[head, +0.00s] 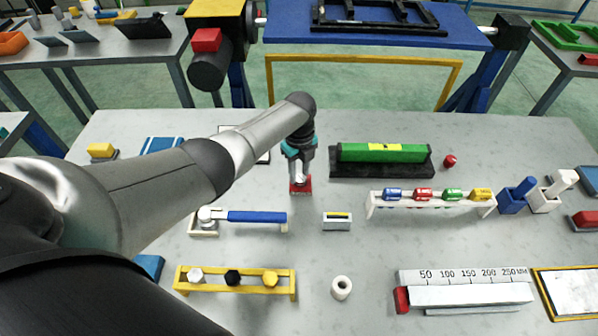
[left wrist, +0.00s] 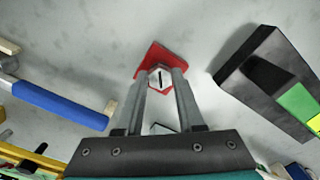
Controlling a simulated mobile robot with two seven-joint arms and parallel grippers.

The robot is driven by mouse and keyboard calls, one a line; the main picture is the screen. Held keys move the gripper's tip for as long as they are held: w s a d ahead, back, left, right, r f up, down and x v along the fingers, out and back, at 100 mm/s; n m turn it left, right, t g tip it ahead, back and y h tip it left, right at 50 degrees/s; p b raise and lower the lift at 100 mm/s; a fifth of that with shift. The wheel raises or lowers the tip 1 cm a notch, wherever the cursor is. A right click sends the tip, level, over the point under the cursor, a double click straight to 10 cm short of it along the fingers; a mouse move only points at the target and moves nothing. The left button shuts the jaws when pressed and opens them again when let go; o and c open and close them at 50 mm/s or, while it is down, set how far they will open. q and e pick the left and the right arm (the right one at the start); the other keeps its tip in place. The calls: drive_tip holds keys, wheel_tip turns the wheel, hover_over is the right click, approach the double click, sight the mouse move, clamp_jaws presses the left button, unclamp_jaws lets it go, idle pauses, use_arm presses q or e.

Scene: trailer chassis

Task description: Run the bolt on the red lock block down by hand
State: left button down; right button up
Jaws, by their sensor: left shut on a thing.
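The red lock block (head: 300,189) sits on the grey table, below my left gripper (head: 300,178) in the head view. In the left wrist view the red block (left wrist: 158,56) lies at the fingertips, with a pale hexagonal bolt head (left wrist: 160,75) bearing a dark line on top. My left gripper (left wrist: 162,82) points down with its two fingers on either side of the bolt head, shut on it. The fingers and wrist hide part of the block in the head view. How far the bolt is seated cannot be told. My right gripper is not in view.
A green level on a black base (head: 382,170) lies right of the block. A yellow rack (head: 236,290) holds several bolts. A white ring (head: 341,288) stands near the front.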

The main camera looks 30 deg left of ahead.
sight(299, 176)
use_arm(q)
drive_tip(key=shift+w+r+m, duration=0.25)
drive_tip(key=shift+m, duration=0.35)
drive_tip(key=c, duration=0.9)
unclamp_jaws()
drive_tip(key=o, duration=0.4)
drive_tip(key=shift+s+f, duration=0.1)
drive_tip(key=shift+s, duration=0.05)
drive_tip(key=shift+r+p, duration=0.9)
drive_tip(key=shift+r, duration=6.75)
